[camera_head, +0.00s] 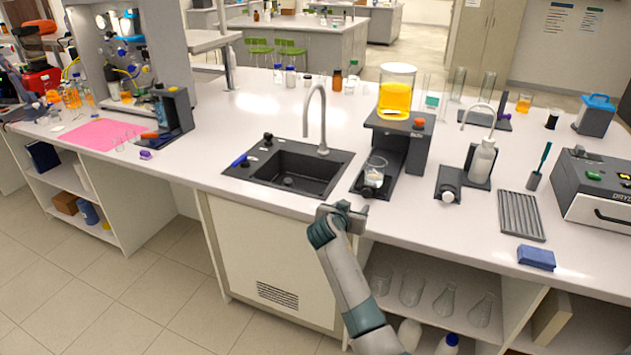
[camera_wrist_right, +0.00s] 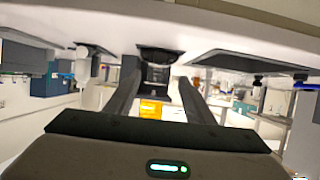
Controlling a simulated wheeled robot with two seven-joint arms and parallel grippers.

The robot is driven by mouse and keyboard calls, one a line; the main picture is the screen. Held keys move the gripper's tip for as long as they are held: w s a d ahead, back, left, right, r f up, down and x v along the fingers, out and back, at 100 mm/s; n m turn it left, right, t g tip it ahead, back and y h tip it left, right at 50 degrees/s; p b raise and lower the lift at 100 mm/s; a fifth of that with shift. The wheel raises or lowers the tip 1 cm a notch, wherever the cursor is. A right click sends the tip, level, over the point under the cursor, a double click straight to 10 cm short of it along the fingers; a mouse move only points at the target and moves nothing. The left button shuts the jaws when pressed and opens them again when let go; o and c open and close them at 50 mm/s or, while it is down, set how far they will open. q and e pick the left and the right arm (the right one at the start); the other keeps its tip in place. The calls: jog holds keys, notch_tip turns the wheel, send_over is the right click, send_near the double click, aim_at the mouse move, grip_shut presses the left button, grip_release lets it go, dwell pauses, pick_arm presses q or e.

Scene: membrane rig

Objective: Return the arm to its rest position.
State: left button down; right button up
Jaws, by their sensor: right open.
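My right gripper (camera_head: 343,208) is at the front edge of the white counter, in front of the sink (camera_head: 290,178) and the dark stand. Its arm comes up from the bottom of the head view. In the right wrist view, which looks upside down, the two dark fingers of the right gripper (camera_wrist_right: 158,78) are apart with nothing between them. An orange patch (camera_wrist_right: 150,108) shows in the distance beyond them. My left gripper is not in view.
A dark stand (camera_head: 419,148) carries a beaker of amber liquid (camera_head: 395,98), with a small glass beaker (camera_head: 375,168) below. A faucet (camera_head: 322,110), wash bottle (camera_head: 482,160), grooved rack (camera_head: 521,215) and blue block (camera_head: 536,257) are nearby. Open floor (camera_head: 120,300) lies at left.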

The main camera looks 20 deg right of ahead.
jog(key=s+a+f+n+g+y+b, duration=0.1)
jog(key=s+a+f+n+y, duration=0.2)
jog(key=f, duration=1.1)
jog(key=s+a+f+n+y+b, duration=0.1)
jog(key=s+a+f+n, duration=0.25)
jog(key=f, duration=0.95)
jog(key=s+a+f+n+g+y+b, duration=0.1)
jog(key=s+a+f+y, duration=0.15)
jog(key=s+f, duration=0.65)
jog(key=s+a+f+n+g+y+b, duration=0.15)
jog(key=s+a+f, duration=0.25)
jog(key=s+f, duration=0.6)
jog(key=s+a+f+n+g+y+b, duration=0.1)
jog(key=s+a+f+n+g, duration=0.2)
jog(key=s+f, duration=1.45)
jog(key=s+a+f+g+b, duration=0.1)
jog(key=s+f, duration=0.1)
jog(key=s, duration=1)
jog(key=s+a+f+y+b, duration=0.1)
jog(key=s+a+f, duration=0.1)
jog(key=s, duration=1.1)
jog(key=shift+s+f+g, duration=0.3)
jog(key=shift+f+g, duration=0.05)
jog(key=shift+f, duration=0.3)
jog(key=shift+a, duration=0.1)
